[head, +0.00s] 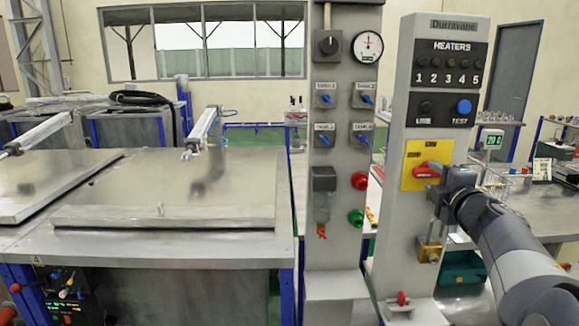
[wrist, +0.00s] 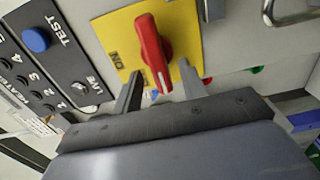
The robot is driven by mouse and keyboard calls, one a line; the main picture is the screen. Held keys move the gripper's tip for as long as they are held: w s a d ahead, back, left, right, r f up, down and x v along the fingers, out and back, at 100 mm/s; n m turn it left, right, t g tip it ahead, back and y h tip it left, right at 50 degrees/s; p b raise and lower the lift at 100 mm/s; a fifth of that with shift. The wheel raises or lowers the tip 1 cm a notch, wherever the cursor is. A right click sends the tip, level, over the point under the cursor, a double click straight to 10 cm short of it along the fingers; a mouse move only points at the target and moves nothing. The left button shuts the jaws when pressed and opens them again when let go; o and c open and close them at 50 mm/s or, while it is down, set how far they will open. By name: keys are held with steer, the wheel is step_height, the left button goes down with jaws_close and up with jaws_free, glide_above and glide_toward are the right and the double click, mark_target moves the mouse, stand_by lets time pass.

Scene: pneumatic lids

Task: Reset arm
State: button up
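My gripper (head: 441,190) is at the right control post (head: 401,220), just in front of a red rotary switch (head: 426,170) on a yellow plate (head: 413,179). In the wrist view the red switch (wrist: 152,53) stands between and beyond the two fingers of my gripper (wrist: 157,90). The fingers are apart with a gap on each side of the knob, and I see no contact. The word ON shows on the yellow plate (wrist: 122,60). My arm comes in from the lower right in the head view.
A brass padlock (head: 430,250) hangs below the yellow plate. The heater panel (head: 448,70) is above. A second post (head: 333,270) with valves stands to the left. Flat metal lids (head: 180,190) lie on the tanks further left.

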mark_target(430, 175)
steer(key=w, duration=0.3)
steer(key=shift+w, duration=0.15)
steer(key=shift+s+r+m+p, duration=0.1)
steer(key=shift+r+m+p, duration=0.1)
steer(key=shift+m+p, duration=0.35)
steer(key=shift+s+r+m+p, duration=0.15)
steer(key=shift+m+p, duration=0.2)
steer(key=shift+m, duration=0.3)
steer(key=m+p, duration=0.1)
steer(key=m, duration=0.2)
steer(key=shift+m, duration=0.3)
